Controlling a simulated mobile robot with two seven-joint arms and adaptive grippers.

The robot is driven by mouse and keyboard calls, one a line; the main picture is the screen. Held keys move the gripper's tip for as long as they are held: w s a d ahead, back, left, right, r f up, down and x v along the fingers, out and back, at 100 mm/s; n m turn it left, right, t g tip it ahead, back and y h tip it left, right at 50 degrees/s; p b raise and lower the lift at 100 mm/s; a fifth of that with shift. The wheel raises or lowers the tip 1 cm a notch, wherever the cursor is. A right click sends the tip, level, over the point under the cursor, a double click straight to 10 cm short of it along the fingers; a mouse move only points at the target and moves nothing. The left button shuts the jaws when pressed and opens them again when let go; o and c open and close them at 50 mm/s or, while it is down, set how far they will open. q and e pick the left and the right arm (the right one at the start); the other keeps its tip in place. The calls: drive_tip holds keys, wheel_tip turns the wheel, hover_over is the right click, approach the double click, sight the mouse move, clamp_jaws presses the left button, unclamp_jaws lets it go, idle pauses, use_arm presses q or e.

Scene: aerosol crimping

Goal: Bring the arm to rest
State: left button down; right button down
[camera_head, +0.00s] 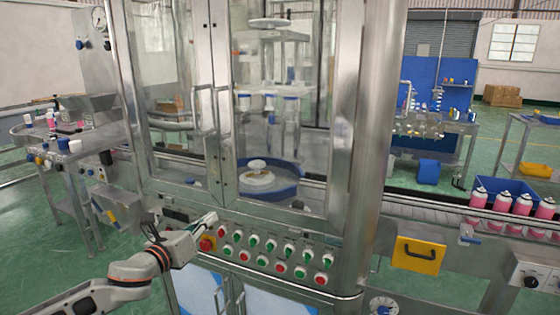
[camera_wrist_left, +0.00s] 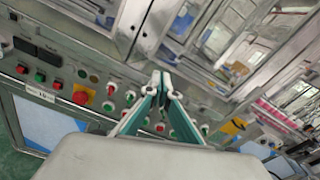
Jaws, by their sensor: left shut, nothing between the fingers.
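My left arm comes in from the lower left in the head view. My left gripper (camera_head: 206,221) is in front of the button panel (camera_head: 258,268) of the crimping machine, close to the red emergency stop (camera_head: 207,244). In the left wrist view the gripper (camera_wrist_left: 160,76) has its fingertips together with nothing between them. The red emergency stop on its yellow base (camera_wrist_left: 81,96) shows left of the fingers there. I cannot tell whether the fingertips touch the panel. My right gripper is in neither view.
Glass doors (camera_head: 180,125) close off the machine above the panel. A conveyor at right carries several pink cans (camera_head: 500,204) beside a yellow plate with a handle (camera_head: 419,255). A metal side table (camera_head: 60,160) stands at left. Green floor (camera_head: 40,245) is open at lower left.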

use_arm(q)
drive_tip(key=s+d+f+n+g, duration=0.1)
drive_tip(key=s+d+f+n, duration=0.3)
drive_tip(key=s+f+n, duration=0.5)
drive_tip(key=s+d+f+n+g, duration=0.2)
drive_tip(key=s+d+f+n, duration=0.3)
drive_tip(key=f, duration=0.7)
drive_tip(key=s+a+f+n+g+y, duration=0.1)
drive_tip(key=s+a+f+n, duration=0.2)
drive_tip(key=s+f+n, duration=0.4)
drive_tip(key=s+a+f+n+g+y, duration=0.1)
drive_tip(key=s+a+f+n+y, duration=0.1)
drive_tip(key=s+f+n, duration=0.6)
drive_tip(key=s+a+n, duration=0.1)
drive_tip(key=s+n, duration=0.2)
drive_tip(key=s, duration=0.4)
drive_tip(key=shift+a+f+g, duration=0.2)
drive_tip(key=shift+a+g, duration=0.05)
drive_tip(key=shift+g, duration=0.05)
